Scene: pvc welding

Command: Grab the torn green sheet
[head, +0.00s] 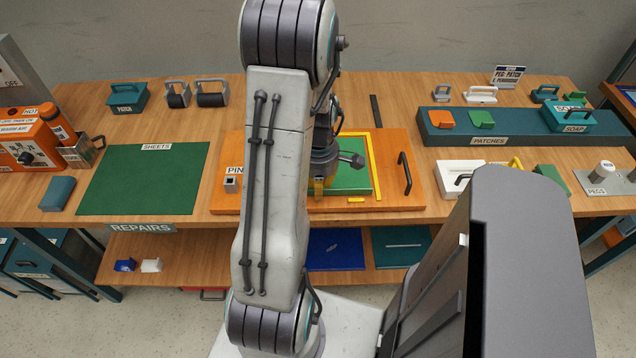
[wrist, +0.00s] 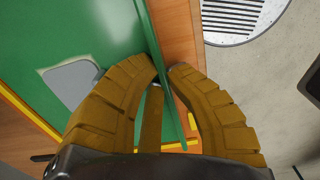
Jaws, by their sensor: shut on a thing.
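The torn green sheet (wrist: 105,30) fills the upper left of the wrist view, with a pale grey, rounded torn spot (wrist: 75,85) in it. Its edge runs between the fingertips of my gripper (wrist: 165,72), whose brown ridged fingers are shut on it. In the head view the sheet (head: 352,182) shows over the orange board (head: 400,195), beside a yellow edging strip (head: 375,160). My gripper (head: 319,187) is at its left front, partly hidden behind my arm. The sheet's left part is hidden there too.
A larger green sheet (head: 140,185) lies flat at the left by the SHEETS label. A black handle (head: 405,173) stands on the board's right side. A blue-green patches tray (head: 470,137) and white box (head: 458,178) are to the right. Bare bench (head: 225,130) lies behind the board.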

